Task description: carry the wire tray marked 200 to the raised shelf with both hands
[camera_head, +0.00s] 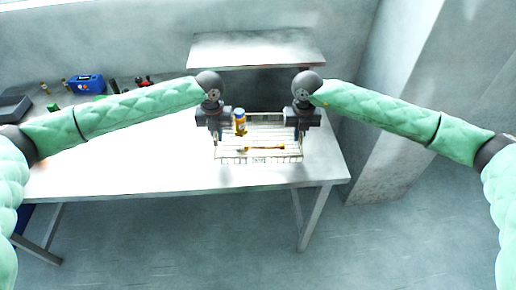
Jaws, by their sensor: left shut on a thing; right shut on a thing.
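The wire tray (260,153) is a pale mesh tray over the right part of the table, with a small label on its front edge that is too small to read. A yellow and blue jar (240,121) stands in it, and a brownish stick-like tool (265,149) lies in it. My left gripper (217,138) is shut on the tray's left side. My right gripper (300,136) is shut on its right side. I cannot tell whether the tray touches the table. The raised shelf (258,50) is a bare grey slab behind the tray.
The table (150,165) is clear in its middle left. A blue box (87,83), a dark tray (13,107) and several small bottles stand at its back left. A pale pillar (400,110) rises right of the table. The top of the shelf is empty.

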